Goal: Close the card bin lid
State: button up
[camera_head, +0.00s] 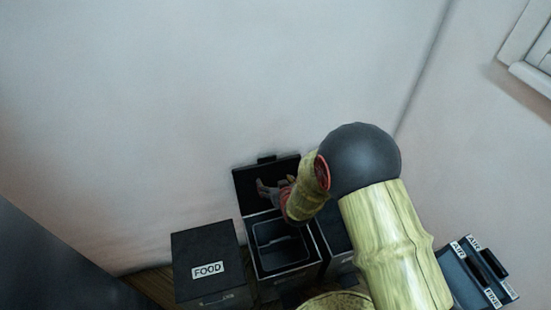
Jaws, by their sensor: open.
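A black bin (256,262) stands open at the lower middle, its inside dark and empty as far as I can see. Its black lid (246,181) is raised, leaning back near the wall, with a small tab on its top edge. No label shows on this bin, so I cannot read whether it is the card bin. My gripper (264,188) is open and empty, with its fingers in front of the raised lid. I cannot tell whether they touch it. My arm hides the lid's right part.
A closed black bin marked FOOD (208,268) stands close on the left. Another dark bin (334,232) on the right is mostly hidden by my arm. Dark items labelled AIR and FINE (480,270) are at the lower right. The pale wall (150,120) rises behind.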

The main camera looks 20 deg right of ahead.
jog(key=t, duration=0.2)
send_near(267, 158)
jog(key=w, duration=0.1)
jog(key=b+x, duration=0.2)
jog(key=x, duration=0.6)
jog(key=shift+s+f, duration=0.15)
jog(key=c, duration=0.3)
jog(key=c, duration=1.4)
jog(key=shift+s, duration=0.1)
